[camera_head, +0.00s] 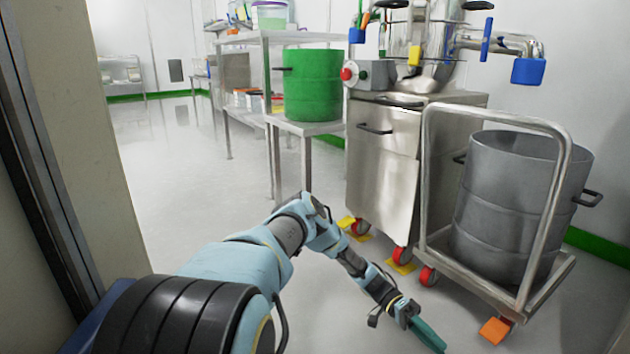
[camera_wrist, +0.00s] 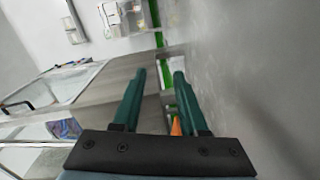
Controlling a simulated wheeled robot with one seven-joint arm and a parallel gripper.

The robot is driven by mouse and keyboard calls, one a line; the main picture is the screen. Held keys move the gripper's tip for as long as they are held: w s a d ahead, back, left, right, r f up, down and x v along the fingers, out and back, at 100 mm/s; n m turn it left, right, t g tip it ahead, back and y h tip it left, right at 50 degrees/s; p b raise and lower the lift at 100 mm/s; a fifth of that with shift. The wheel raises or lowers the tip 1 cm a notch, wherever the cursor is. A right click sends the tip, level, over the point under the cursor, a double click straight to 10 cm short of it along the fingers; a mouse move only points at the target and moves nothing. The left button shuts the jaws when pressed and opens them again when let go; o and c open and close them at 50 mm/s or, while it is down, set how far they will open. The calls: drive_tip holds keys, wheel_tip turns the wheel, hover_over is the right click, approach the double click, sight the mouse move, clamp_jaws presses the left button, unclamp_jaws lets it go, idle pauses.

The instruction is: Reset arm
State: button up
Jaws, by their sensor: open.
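My arm, pale blue with dark joints, reaches forward and to the right, low over the floor in the head view. My gripper (camera_head: 428,334) is at its end, near the lower edge of the picture, left of the grey drum's trolley. In the wrist view my gripper (camera_wrist: 158,85) shows two green fingers set apart, with nothing between them. It holds nothing.
A grey drum (camera_head: 515,205) stands on a wheeled trolley (camera_head: 548,285) at right. A steel machine cabinet (camera_head: 380,165) on red wheels is behind. A green drum (camera_head: 313,85) stands on a steel table (camera_head: 310,128). A wall edge (camera_head: 85,130) is close at left. Open floor lies between.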

drive_tip(key=w+a+r+n+t+y+p, duration=0.3)
drive_tip(key=a+r+t+y+p, duration=0.15)
drive_tip(key=a+r, duration=0.75)
drive_tip(key=w+a+r+n+t+y+p, duration=0.4)
drive_tip(key=a+r, duration=0.4)
drive_tip(key=r, duration=0.7)
drive_tip(key=s+a+r+n+t+p, duration=0.3)
drive_tip(key=a+r+t+p, duration=0.1)
drive_tip(key=a+r, duration=0.45)
drive_tip(key=s+a+r+n+t+p, duration=0.35)
drive_tip(key=a+r, duration=0.35)
drive_tip(key=r, duration=0.3)
wheel_tip(320, 180, up, 38)
drive_tip(key=p, duration=3.7)
drive_tip(key=shift+s+d+p, duration=0.15)
drive_tip(key=shift+d+p, duration=0.05)
drive_tip(key=shift+p, duration=0.1)
